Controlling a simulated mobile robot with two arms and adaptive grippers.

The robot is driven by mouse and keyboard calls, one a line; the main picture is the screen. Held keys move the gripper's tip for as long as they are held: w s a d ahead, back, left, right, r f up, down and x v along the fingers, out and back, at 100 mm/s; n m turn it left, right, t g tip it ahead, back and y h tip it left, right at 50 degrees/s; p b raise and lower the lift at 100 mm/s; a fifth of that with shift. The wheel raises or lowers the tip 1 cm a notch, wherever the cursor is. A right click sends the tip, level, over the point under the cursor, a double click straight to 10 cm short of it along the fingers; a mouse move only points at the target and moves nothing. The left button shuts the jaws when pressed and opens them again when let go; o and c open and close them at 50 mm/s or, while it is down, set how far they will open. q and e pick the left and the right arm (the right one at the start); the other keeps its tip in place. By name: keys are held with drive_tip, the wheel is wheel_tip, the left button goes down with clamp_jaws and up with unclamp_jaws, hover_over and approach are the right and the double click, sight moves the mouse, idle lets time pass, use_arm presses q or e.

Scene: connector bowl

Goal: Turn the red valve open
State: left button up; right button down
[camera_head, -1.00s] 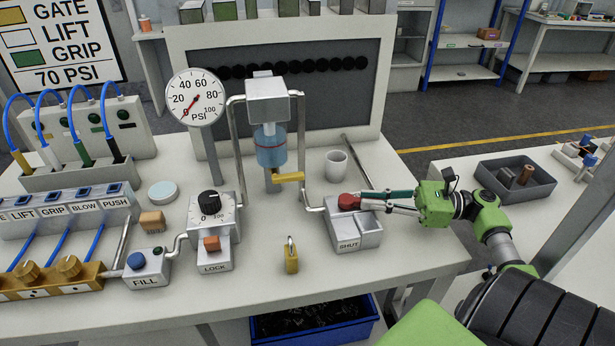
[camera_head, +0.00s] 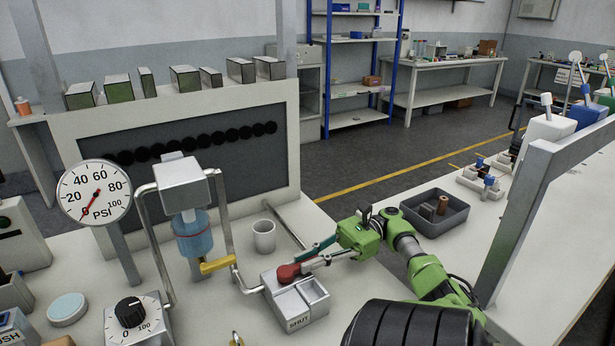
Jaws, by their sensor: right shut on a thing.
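The red valve (camera_head: 287,273) is a red knob on a small silver box (camera_head: 314,297) labelled SHUT, at the lower middle of the head view. My right gripper (camera_head: 300,266) comes in from the right and is shut on the red valve, its fingers partly covering the knob. A pressure gauge (camera_head: 95,192) at the left has its red needle near 0. My left gripper is not in view.
A white cup (camera_head: 264,235) stands just behind the valve box. A blue-bowled filter unit (camera_head: 192,235) with a yellow lever (camera_head: 217,265) is to its left. A grey tray (camera_head: 435,225) with small parts lies behind my right arm.

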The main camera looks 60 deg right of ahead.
drive_tip(key=shift+f, duration=0.1)
drive_tip(key=c, duration=2)
unclamp_jaws()
drive_tip(key=shift+c, duration=0.2)
wheel_tip(320, 180, up, 10)
